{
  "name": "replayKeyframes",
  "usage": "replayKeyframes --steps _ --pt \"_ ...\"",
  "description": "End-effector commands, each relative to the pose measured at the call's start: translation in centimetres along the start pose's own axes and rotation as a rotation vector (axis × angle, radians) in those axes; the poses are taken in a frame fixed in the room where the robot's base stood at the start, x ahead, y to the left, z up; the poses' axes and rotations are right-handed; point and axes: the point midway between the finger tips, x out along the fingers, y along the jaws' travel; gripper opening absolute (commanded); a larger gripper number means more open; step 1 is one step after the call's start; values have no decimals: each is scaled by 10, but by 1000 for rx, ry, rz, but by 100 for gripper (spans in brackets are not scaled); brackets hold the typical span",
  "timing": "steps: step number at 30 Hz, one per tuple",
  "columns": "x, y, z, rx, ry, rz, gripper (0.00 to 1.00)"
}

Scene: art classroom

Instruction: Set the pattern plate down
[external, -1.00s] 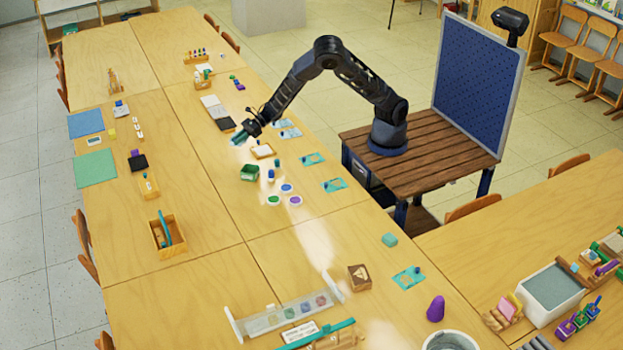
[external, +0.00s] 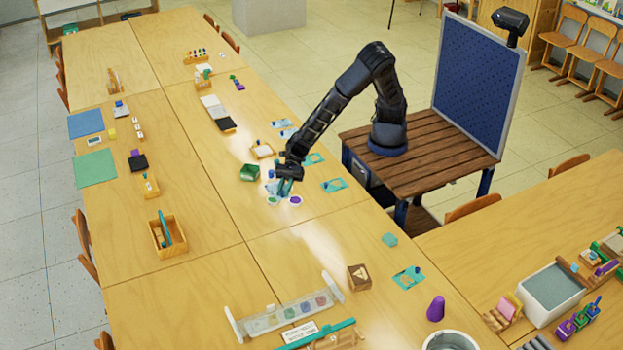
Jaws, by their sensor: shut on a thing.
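My gripper (external: 283,183) is low over the middle table, at the round colour spots. It is shut on a pale blue-teal piece, which I take to be the pattern plate (external: 274,188). The plate's edge shows beside the fingers; the arm hides the rest. I cannot tell whether the plate touches the table. Similar teal cards lie to the right (external: 334,185) and behind the wrist (external: 313,158).
A wooden block (external: 359,278) and a clear rack (external: 290,312) stand towards the front. The table between is clear.

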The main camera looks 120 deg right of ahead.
Motion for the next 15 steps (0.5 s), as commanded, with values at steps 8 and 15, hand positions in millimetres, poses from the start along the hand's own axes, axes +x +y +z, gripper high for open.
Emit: replayKeyframes --steps 8,15 --pt "35 117 7 -78 12 181 0" --pt "48 201 7 -132 18 308 0"
